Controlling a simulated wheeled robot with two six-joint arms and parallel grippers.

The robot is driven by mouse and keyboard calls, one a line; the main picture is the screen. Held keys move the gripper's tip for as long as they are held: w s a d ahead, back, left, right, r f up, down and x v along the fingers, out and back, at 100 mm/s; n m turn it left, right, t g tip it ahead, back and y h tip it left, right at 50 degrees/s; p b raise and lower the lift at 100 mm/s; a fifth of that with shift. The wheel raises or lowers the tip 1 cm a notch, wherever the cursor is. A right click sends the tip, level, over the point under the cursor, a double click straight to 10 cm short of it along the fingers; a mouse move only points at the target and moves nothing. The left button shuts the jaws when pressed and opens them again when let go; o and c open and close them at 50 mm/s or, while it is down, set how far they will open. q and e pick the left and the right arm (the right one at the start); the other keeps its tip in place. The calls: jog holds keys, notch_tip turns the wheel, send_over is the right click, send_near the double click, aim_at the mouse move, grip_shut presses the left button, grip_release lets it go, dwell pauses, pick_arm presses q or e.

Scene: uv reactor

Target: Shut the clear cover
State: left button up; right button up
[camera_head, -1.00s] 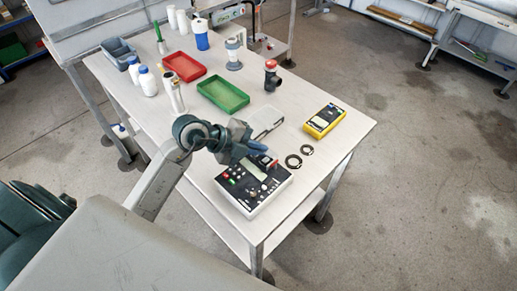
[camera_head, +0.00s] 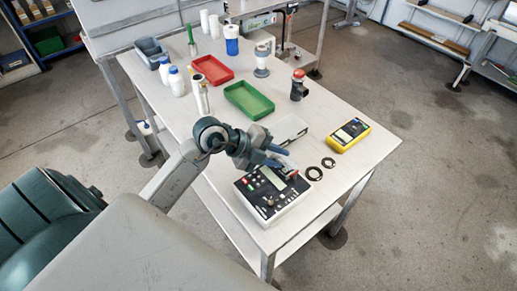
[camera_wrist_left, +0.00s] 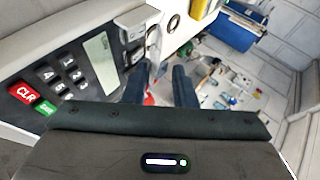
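The control box (camera_head: 268,196) is white with a black keypad face and a grey screen; it sits near the table's front corner. A pale, rounded cover-like piece (camera_head: 290,129) lies just behind it; I cannot tell whether this is the clear cover. A red part (camera_wrist_left: 149,98) shows beyond, between the fingers. My right gripper is out of view.
Two black rings (camera_head: 315,173) and a yellow meter (camera_head: 348,135) lie right of the box. A green tray (camera_head: 249,101), a red tray (camera_head: 212,70), a dark red-topped fitting (camera_head: 298,85) and white bottles (camera_head: 177,81) stand farther back.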

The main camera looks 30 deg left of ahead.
pick_arm(q)
jog(key=v, duration=0.7)
jog(key=shift+s+a+b, duration=0.1)
jog(key=shift+s+b, duration=0.05)
jog(key=shift+b, duration=0.25)
jog(key=shift+v, duration=1.3)
jog(key=shift+r, duration=0.1)
jog(key=shift+a, duration=0.1)
